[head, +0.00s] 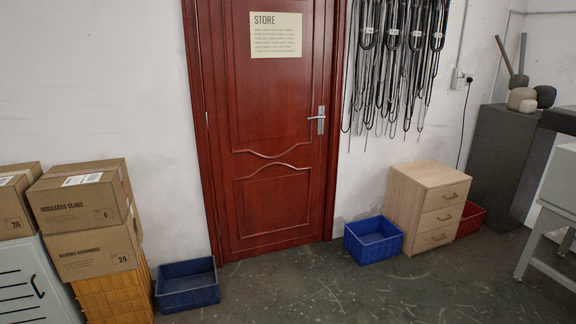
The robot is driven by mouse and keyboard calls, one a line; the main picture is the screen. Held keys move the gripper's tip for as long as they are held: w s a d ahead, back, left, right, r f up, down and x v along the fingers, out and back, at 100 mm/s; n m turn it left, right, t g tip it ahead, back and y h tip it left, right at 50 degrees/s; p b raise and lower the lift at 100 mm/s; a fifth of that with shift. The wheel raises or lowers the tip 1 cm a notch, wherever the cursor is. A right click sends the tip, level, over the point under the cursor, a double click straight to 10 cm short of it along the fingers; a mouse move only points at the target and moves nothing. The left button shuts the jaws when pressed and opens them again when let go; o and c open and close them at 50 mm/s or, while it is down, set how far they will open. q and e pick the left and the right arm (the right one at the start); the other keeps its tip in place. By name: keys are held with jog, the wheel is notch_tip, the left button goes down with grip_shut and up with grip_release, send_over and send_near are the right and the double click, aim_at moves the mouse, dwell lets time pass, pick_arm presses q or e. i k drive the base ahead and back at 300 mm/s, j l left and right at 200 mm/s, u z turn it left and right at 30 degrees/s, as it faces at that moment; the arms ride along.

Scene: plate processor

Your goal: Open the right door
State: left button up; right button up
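A red wooden door (270,110) stands shut in its red frame in the middle of the head view. It has a silver lever handle (320,120) on its right side and a paper sign reading STORE (276,35) near its top. It is the only room door in view, and I cannot tell whether it is the right door of the task. A grey-white cabinet (30,285) with a dark handle is partly in view at the lower left. Neither of my grippers is in view.
Cardboard boxes (85,205) sit on an orange crate (115,295) at left. Blue bins (187,287) (373,240) flank the door. A wooden drawer unit (428,207), a red bin (469,219) and a pale table (558,190) stand at right. The floor (320,290) before the door is clear.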

aim_at(266, 65)
jog(key=i, duration=2.35)
jog(key=i+l+u, duration=0.1)
jog(key=i, duration=1.1)
